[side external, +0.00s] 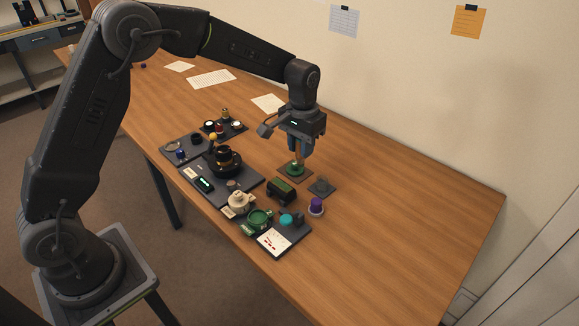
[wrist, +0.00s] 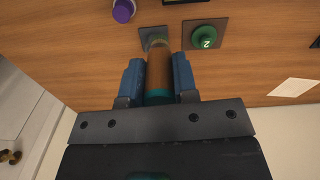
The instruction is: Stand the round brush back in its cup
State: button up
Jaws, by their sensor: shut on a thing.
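The round brush (wrist: 158,72) has a brown handle with a green band and a paler far end. My gripper (wrist: 158,80) is shut on it, a blue finger on each side. In the side view my gripper (side external: 299,147) points down behind the green knob, and only a little of the brush (side external: 300,158) shows below the fingers. A small grey cup-like piece on a square base (side external: 322,186) stands to the right and nearer the camera. In the wrist view this base (wrist: 149,34) lies beyond the brush's far end, which partly covers it. I cannot tell the brush's height above the table.
A green knob marked with a character (wrist: 203,37) sits on a square plate beside the grey base. A purple-topped piece (side external: 316,206) and a dark green block (side external: 281,191) stand close by. Dark trays (side external: 247,191) with lens parts lie left. The table's right is clear.

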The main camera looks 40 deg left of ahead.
jog(key=w+d+f, duration=0.2)
jog(key=w+f, duration=0.5)
jog(key=shift+f, duration=0.2)
dwell(0.4)
jog(key=shift+w+f, duration=0.1)
jog(key=shift+f, duration=0.1)
dwell(0.5)
jog(key=shift+f, duration=1.45)
jog(key=shift+f, duration=0.4)
dwell(0.3)
jog(key=o, duration=1)
jog(key=shift+o, duration=0.4)
jog(key=o, duration=0.4)
